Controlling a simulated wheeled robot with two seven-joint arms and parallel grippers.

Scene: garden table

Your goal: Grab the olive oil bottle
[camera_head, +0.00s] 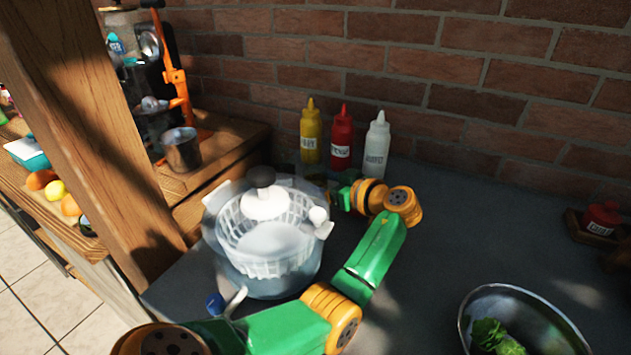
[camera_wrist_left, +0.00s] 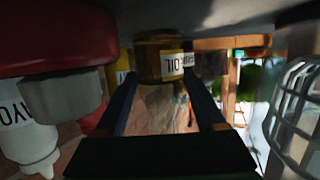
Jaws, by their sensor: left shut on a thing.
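The olive oil bottle (camera_wrist_left: 160,58) shows in the left wrist view as a dark amber body with a white label reading "OIL". It appears upside down there, at the top between the two dark fingers. My left gripper (camera_wrist_left: 163,92) is shut on it. In the head view my left arm reaches around the right side of the salad spinner, and my left gripper (camera_head: 324,184) is behind the spinner, in front of the squeeze bottles. The bottle is mostly hidden there and I cannot make it out clearly. My right gripper is not in view.
The white salad spinner (camera_head: 267,240) stands close beside my left arm. Yellow (camera_head: 311,137), red (camera_head: 341,143) and white (camera_head: 376,150) squeeze bottles stand near the brick wall. A metal bowl (camera_head: 463,322) with greens is at front right. The table's middle right is clear.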

